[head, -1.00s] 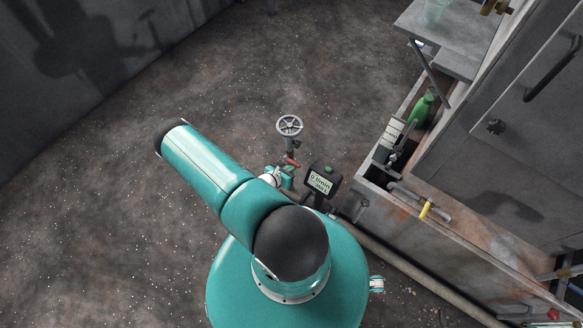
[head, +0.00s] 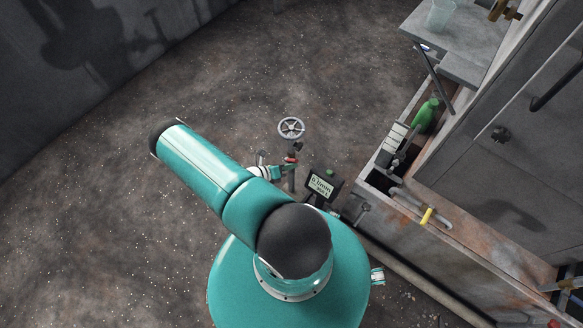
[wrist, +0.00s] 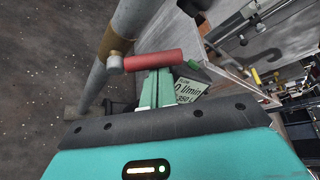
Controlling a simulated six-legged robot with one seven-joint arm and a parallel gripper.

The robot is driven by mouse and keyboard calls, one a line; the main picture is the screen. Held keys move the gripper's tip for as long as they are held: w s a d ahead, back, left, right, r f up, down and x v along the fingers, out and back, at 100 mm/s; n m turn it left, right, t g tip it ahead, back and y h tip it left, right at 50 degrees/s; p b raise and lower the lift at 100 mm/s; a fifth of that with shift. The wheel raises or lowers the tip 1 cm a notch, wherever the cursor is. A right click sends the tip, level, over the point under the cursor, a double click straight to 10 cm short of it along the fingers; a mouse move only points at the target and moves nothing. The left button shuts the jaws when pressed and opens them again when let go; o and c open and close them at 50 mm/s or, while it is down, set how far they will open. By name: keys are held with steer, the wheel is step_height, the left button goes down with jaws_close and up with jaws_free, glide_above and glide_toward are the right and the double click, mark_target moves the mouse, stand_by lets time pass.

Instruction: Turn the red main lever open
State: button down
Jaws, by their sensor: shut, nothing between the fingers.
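The red lever (wrist: 153,60) lies across the wrist view, its left end joined to a brass-coloured valve body (wrist: 116,42) on a grey pipe (wrist: 98,82). My gripper (wrist: 156,77) is shut and empty, its pale green fingers at the lever's near side. They look close to or touching it; contact is not certain. In the head view the lever (head: 291,160) shows as a small red piece on the upright pipe below a grey handwheel (head: 291,128). My gripper (head: 278,171) is beside it, partly hidden by my arm.
A flow display (head: 322,186) stands right of the pipe; it also shows in the wrist view (wrist: 187,92), reading 0 l/min. A metal trough (head: 460,240) with a green bottle (head: 426,114) and a yellow-handled valve (head: 427,215) borders the right. The floor at left is clear.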

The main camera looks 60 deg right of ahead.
steer(key=shift+w+d+r+n+g, duration=0.15)
steer(key=shift+w+r+n+g, duration=0.35)
steer(key=shift+w+n, duration=0.2)
steer(key=shift+w+d+r+n+g, duration=0.1)
steer(key=shift+w+r+n+g, duration=0.35)
steer(key=shift+w+n, duration=0.25)
steer(key=shift+w, duration=0.1)
